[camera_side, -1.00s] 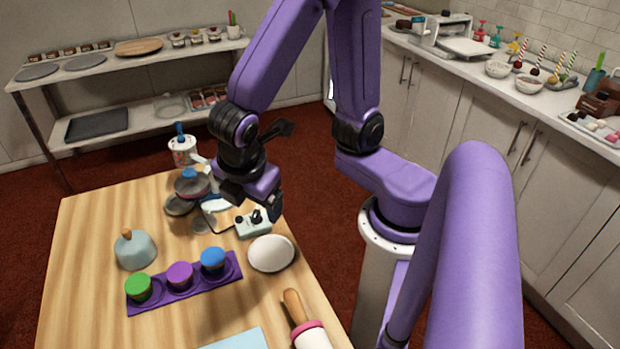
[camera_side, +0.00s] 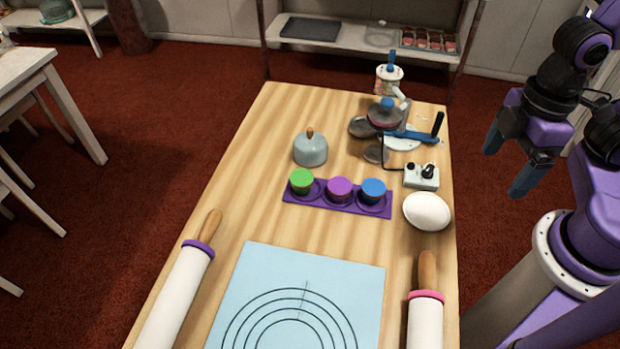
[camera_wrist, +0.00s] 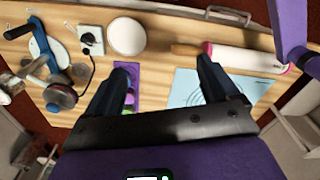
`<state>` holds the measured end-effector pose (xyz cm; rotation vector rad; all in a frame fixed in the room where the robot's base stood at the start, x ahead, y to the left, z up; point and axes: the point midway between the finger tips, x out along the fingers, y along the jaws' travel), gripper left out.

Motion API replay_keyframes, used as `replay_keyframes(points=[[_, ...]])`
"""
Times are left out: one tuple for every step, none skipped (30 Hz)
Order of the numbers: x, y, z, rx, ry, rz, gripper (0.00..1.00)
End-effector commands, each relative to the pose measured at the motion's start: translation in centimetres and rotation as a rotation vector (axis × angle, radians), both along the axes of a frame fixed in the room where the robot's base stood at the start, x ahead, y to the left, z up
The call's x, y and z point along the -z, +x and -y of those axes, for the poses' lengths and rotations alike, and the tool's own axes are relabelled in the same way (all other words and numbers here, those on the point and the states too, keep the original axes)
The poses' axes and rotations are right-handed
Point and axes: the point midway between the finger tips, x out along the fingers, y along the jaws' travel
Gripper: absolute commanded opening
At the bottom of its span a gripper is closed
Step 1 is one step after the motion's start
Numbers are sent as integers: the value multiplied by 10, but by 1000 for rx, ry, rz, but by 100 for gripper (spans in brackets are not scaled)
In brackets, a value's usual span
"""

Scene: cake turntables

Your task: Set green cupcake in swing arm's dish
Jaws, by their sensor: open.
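The green cupcake (camera_side: 301,181) stands upright in the left well of a purple tray (camera_side: 337,208), with a purple cupcake (camera_side: 340,188) and a blue cupcake (camera_side: 373,189) to its right. Behind is a stand with a blue knob (camera_side: 387,103) and grey dishes (camera_side: 376,154). A blue arm (camera_side: 413,136) with a black handle reaches right across a white dish (camera_side: 401,144); I cannot tell which dish belongs to the swing arm. My gripper (camera_side: 508,163) is open and empty, right of the table. In the wrist view my gripper (camera_wrist: 162,75) hides most of the cupcakes.
A control box (camera_side: 421,176) and a white bowl (camera_side: 427,211) stand on the right edge. A grey dome (camera_side: 310,150) stands behind the tray. A blue mat (camera_side: 262,268) and two rolling pins (camera_side: 180,295) lie in front.

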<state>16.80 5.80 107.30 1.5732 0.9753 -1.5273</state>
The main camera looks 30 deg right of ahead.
Motion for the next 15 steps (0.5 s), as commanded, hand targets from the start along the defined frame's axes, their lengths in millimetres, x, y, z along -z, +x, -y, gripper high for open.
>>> replay_keyframes(points=[[-1, 7, -7, -5, 5, -4, 88], [-1, 12, -13, -10, 10, -6, 88], [-2, 21, -22, -20, 17, -10, 88], [-3, 29, -30, -30, 23, -13, 88], [-3, 38, -38, -40, 33, -16, 88], [-3, 52, -50, -56, 46, -16, 88], [-2, 64, -59, -67, 56, -19, 88], [-2, 76, -68, -79, 66, -19, 88], [0, 92, -79, -94, 81, -19, 88], [2, 105, -86, -106, 92, -17, 88], [4, 117, -93, -118, 102, -15, 88], [6, 135, -103, -133, 117, -10, 88], [9, 148, -109, -144, 128, -5, 88], [12, 162, -115, -156, 138, -1, 88], [17, 180, -121, -171, 150, 6, 88]])
